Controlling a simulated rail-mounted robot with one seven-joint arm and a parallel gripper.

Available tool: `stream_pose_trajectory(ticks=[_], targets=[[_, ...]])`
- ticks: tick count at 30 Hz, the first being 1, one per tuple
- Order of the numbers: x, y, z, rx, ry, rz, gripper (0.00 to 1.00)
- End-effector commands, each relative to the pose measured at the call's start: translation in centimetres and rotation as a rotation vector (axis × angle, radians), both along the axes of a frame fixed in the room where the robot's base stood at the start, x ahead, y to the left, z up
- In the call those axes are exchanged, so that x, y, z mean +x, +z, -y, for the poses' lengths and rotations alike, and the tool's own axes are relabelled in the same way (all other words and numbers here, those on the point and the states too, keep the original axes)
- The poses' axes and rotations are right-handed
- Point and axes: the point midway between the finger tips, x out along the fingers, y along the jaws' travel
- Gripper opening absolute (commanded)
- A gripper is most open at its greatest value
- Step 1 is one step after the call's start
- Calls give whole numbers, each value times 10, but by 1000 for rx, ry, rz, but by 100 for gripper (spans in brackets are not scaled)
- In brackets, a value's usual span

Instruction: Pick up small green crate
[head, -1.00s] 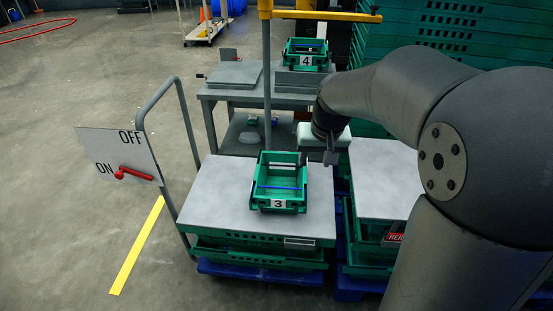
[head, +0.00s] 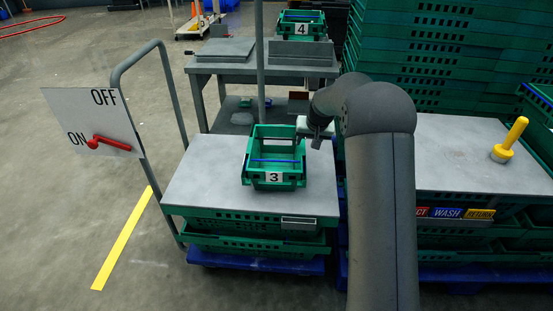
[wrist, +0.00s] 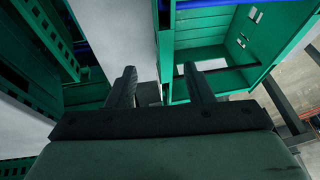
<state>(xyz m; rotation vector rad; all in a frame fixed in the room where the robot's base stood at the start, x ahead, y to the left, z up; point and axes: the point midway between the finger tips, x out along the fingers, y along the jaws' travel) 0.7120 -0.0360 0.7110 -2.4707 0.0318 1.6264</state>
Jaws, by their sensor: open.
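The small green crate (head: 272,179), marked 3, stands upright on a grey-topped stack in the head view. A blue bar crosses its open top, and it looks empty. In the wrist view the green crate (wrist: 262,85) fills the upper right, close to the fingers. My gripper (wrist: 160,85) is open, with its two dark fingers apart and nothing seen between them but grey surface and the crate's edge. In the head view my gripper (head: 318,138) hangs just right of the crate's far side. Whether a finger touches the crate cannot be told.
A second green crate (head: 303,26), marked 4, stands on a far grey table. A vertical pole (head: 261,70) rises behind crate 3. A white ON/OFF board (head: 95,120) with a red lever is at left. A right-hand surface (head: 450,165) carries a yellow handle. Tall green crates stack behind.

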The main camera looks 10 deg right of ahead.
Motion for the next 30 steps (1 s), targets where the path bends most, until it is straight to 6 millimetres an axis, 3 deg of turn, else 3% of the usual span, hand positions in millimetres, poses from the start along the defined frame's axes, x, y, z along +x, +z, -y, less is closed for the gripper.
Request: stream_pose_trajectory(ticks=[3, 11, 21, 28, 29, 30], targets=[[7, -19, -2, 0, 1, -2, 47], [13, -32, -4, 0, 1, 0, 47], [29, -74, -12, -1, 1, -1, 47], [30, -75, -13, -1, 1, 1, 47], [30, -75, -13, -1, 1, 1, 44], [30, -75, -13, 0, 1, 0, 33]])
